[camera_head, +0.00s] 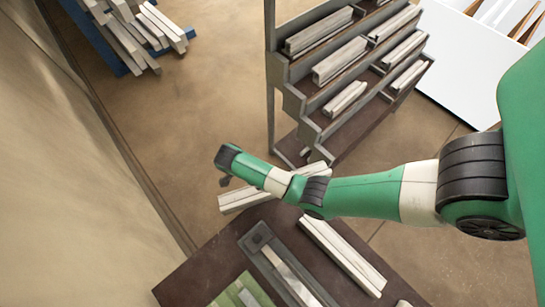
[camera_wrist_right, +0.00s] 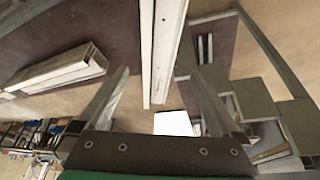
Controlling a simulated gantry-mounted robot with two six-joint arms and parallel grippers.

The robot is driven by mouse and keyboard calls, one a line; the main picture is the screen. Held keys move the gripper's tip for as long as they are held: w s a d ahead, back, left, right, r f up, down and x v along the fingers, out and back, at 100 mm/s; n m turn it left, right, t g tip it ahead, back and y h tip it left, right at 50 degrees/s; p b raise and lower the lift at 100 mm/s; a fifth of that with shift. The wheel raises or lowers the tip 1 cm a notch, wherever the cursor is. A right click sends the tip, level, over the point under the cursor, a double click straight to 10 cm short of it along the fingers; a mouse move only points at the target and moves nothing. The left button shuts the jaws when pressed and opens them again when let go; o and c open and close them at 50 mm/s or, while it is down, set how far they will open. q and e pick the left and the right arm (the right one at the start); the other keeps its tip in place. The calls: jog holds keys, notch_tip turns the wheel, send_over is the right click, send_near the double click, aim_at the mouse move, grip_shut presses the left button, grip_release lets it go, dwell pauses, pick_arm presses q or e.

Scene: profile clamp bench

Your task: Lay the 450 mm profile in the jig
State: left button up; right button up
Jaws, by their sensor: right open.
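A long grey jig-like channel (camera_head: 260,240) with a round fitting lies on the dark bench in the head view. A pale strip runs along it; I cannot tell what it is. Pale profiles (camera_head: 343,257) lie to its right. Another pale profile (camera_head: 242,200) is at the bench's far edge, partly hidden by my right arm. My right gripper (camera_head: 226,167) is above and beyond it. In the right wrist view the open gripper (camera_wrist_right: 160,78) has a pale profile (camera_wrist_right: 160,40) between its fingers in the picture; contact is unclear. I cannot tell which profile is 450 mm. My left gripper is not visible.
A stepped rack (camera_head: 310,90) holding several profiles stands beyond the bench. A blue-framed pile of profiles (camera_head: 130,35) is at the far left. A green item (camera_head: 240,292) lies left of the channel. A white surface (camera_head: 465,65) is at the right. Open floor lies between.

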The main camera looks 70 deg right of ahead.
jog(key=b+x, duration=0.2)
jog(key=x, duration=0.3)
jog(key=shift+f, duration=0.4)
jog(key=b+x, duration=0.1)
jog(key=x, duration=0.4)
jog(key=shift+s+a+f+b, duration=0.1)
jog(key=shift+b, duration=0.3)
grip_shut()
